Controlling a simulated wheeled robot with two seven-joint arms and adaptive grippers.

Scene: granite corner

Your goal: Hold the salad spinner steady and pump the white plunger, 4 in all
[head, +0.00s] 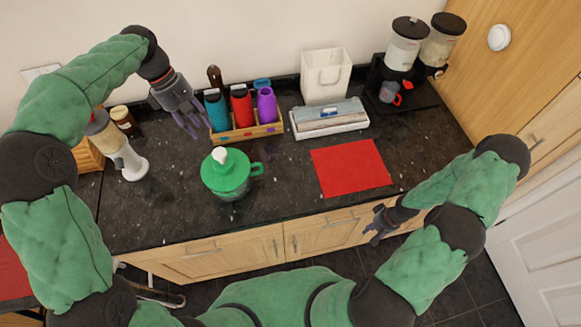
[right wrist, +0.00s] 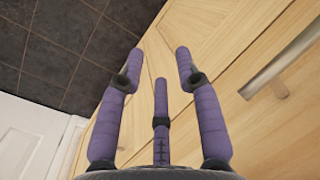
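The salad spinner (head: 228,182) stands upright on the dark counter, with a green lid, a green side handle and a clear lower part. Its white plunger (head: 219,155) sticks up from the lid. My left gripper (head: 193,128) is in the air above and behind the spinner, apart from it, its fingers spread and empty. My right gripper (head: 376,233) is at the counter's front edge, to the right of the spinner and far from it. In the right wrist view the right gripper's fingers (right wrist: 158,75) are apart with nothing between them.
A wooden crate (head: 247,132) with bottles stands behind the spinner, near my left gripper. A red mat (head: 350,167) lies to the right. A white tray (head: 331,128), a white bin (head: 326,77) and a cereal dispenser (head: 403,50) stand further back.

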